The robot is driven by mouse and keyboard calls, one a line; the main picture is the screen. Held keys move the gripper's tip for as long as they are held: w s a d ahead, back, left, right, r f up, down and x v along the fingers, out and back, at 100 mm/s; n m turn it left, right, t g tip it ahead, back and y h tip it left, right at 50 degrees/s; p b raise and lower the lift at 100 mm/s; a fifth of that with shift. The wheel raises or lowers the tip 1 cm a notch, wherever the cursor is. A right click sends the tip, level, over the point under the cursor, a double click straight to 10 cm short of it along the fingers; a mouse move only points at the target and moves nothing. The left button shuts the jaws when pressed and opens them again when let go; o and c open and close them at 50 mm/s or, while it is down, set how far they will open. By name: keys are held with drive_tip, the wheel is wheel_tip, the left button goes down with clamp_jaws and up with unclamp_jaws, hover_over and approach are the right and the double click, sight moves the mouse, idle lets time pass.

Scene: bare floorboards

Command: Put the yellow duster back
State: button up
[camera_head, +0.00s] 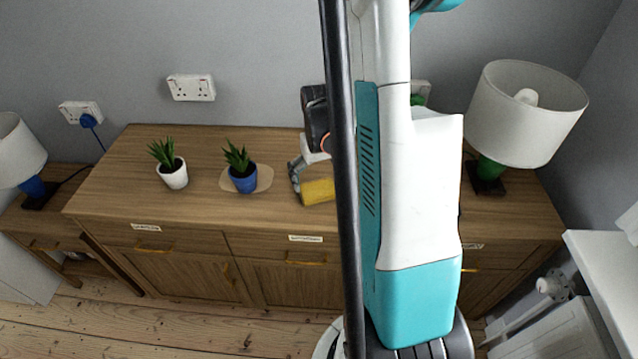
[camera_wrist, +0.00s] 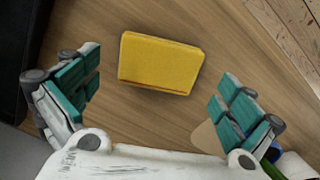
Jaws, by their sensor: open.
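The yellow duster (camera_head: 318,191) lies on the wooden sideboard top, right of the middle, partly hidden behind my arm and column in the head view. In the wrist view the duster (camera_wrist: 161,63) is a folded yellow rectangle on the wood, lying beyond and between my finger pads. My gripper (camera_wrist: 160,98) is open and empty, with its teal-padded fingers spread wide on either side. In the head view my gripper (camera_head: 296,178) is just at the left of the duster, partly hidden. I cannot tell its exact height above the top.
A blue pot with a plant (camera_head: 243,178) stands on a tan mat (camera_head: 265,178) left of my gripper. A white pot with a plant (camera_head: 172,174) stands further left. The sideboard (camera_head: 110,185) has labelled drawers. A green-based lamp (camera_head: 525,110) stands at the right.

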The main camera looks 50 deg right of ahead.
sight(319, 190)
wheel_tip(319, 190, up, 8)
drive_tip(key=p, duration=0.2)
